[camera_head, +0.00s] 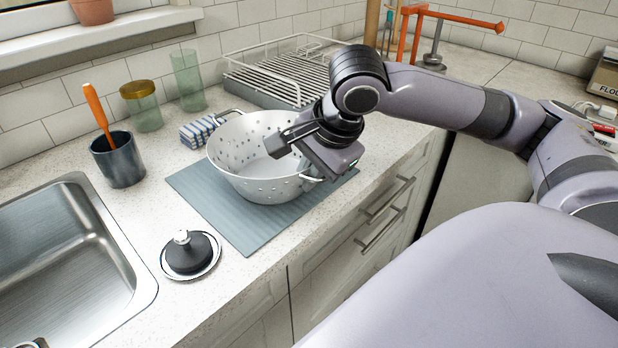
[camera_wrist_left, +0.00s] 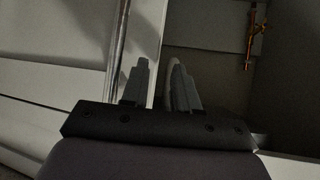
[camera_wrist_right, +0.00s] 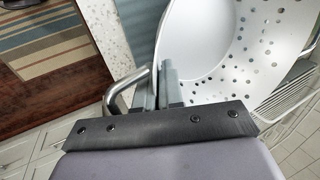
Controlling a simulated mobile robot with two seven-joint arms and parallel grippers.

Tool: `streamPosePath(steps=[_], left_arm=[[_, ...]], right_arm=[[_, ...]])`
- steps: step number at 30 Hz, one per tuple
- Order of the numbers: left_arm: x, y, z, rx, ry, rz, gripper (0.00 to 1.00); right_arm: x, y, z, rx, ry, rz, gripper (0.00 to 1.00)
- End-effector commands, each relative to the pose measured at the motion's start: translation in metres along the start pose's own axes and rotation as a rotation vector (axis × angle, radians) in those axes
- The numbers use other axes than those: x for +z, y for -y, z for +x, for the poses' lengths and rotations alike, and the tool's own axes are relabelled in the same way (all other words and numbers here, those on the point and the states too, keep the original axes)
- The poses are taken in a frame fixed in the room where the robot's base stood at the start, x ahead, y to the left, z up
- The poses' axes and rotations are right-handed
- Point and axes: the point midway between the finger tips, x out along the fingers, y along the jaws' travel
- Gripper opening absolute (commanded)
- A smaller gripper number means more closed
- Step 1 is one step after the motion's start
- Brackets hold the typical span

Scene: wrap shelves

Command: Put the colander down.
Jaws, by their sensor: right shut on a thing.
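The white perforated colander (camera_head: 240,175) is upright over the blue-grey mat (camera_head: 215,215) on the counter. Its base looks to be at the mat, but I cannot tell for sure that it bears its full weight. My right gripper (camera_head: 282,146) reaches over the colander's near right side. In the right wrist view its fingers (camera_wrist_right: 157,90) are close together at the colander's rim (camera_wrist_right: 180,50), beside a metal loop handle (camera_wrist_right: 128,88), and shut on the colander. My left gripper (camera_wrist_left: 158,75) shows only in its wrist view, fingers apart and empty, near cabinet fronts.
A steel sink (camera_head: 60,260) lies left, with a black lid-like item (camera_head: 190,253) near it. A dark cup (camera_head: 118,160), green glasses (camera_head: 187,80), a striped cloth (camera_head: 200,130) and a white dish rack (camera_head: 290,75) stand behind. Drawer handles (camera_head: 380,230) stick out in front.

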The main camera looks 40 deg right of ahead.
Motion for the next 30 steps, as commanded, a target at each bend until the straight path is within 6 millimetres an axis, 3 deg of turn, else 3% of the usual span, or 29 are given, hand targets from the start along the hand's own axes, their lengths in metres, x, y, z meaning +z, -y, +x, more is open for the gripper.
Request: streamPosePath(steps=[10,12,13,24,30], left_arm=[[-0.001,0.0,-0.001,0.0,0.0,0.0,0.29],[-0.001,0.0,-0.001,0.0,0.0,0.0,0.29],[-0.001,0.0,-0.001,0.0,0.0,0.0,0.29],[-0.001,0.0,-0.001,0.0,0.0,0.0,0.29],[-0.008,0.0,-0.006,0.0,0.0,0.0,0.29]], right_arm=[[0.0,0.0,0.001,-0.002,0.001,0.0,0.0],[0.0,-0.001,0.001,0.0,0.001,-0.001,0.3],[0.0,-0.001,0.001,0.0,0.001,-0.001,0.33],[0.0,0.001,-0.001,-0.001,0.0,-0.001,0.33],[0.0,0.003,-0.036,-0.005,0.0,-0.002,0.33]])
